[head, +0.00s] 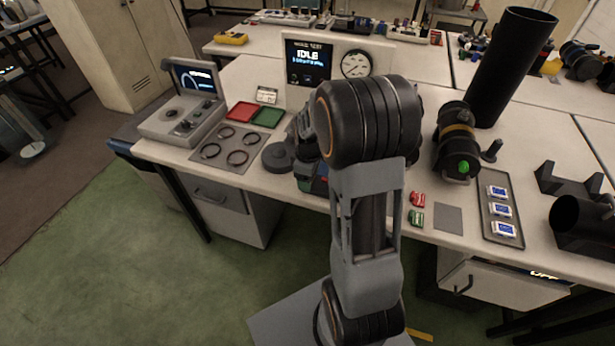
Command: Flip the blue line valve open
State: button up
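I cannot make out a blue line valve in the head view; my arm blocks the middle of the table. A white panel (297,96) stands at the back of the table with a screen (308,62) reading IDLE and a round gauge (356,64). The lower part of this panel is hidden behind my arm. Dark parts with a teal and red patch (312,180) show just left of my arm; I cannot tell what they belong to.
A grey console (183,118), red tray (242,111), green tray (269,117) and plate with rings (228,140) stand left. A black cylinder with a green end (457,145), a tall black tube (513,65), a tray of blue-screened modules (486,213) and black cradles (570,184) stand right.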

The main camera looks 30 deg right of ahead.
jog(key=o, duration=0.9)
notch_tip(320, 180, up, 14)
jog(key=shift+f+p, duration=0.1)
jog(key=shift+p, duration=0.2)
dwell(0.6)
